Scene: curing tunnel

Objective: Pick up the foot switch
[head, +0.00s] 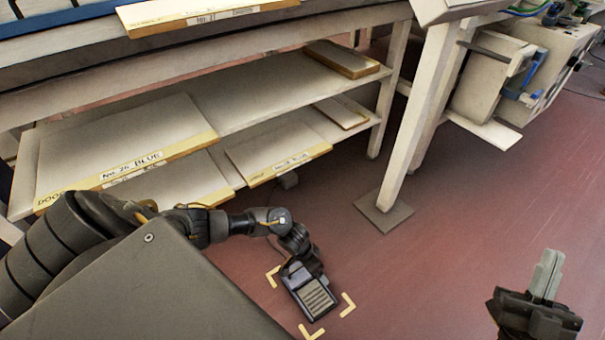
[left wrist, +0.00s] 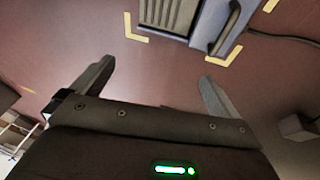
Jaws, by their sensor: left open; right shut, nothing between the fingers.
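The foot switch (head: 316,298) lies on the red floor between yellow corner marks. It is a grey-blue pedal unit with a ribbed dark tread. In the left wrist view the foot switch (left wrist: 190,18) is at the top, cut off by the frame edge, with a cable running right. My left gripper (left wrist: 160,78) is open and empty, its fingers apart, short of the foot switch in that picture. In the head view my left gripper (head: 300,262) is at the far end of the switch, its fingers not clear. My right gripper (head: 547,264) is shut and empty at lower right.
A shelf rack (head: 230,95) with several labelled boards stands behind the switch. A table leg on a square foot plate (head: 383,211) stands to the right. Yellow corner marks (head: 348,303) frame the switch. The floor between the switch and my right gripper is clear.

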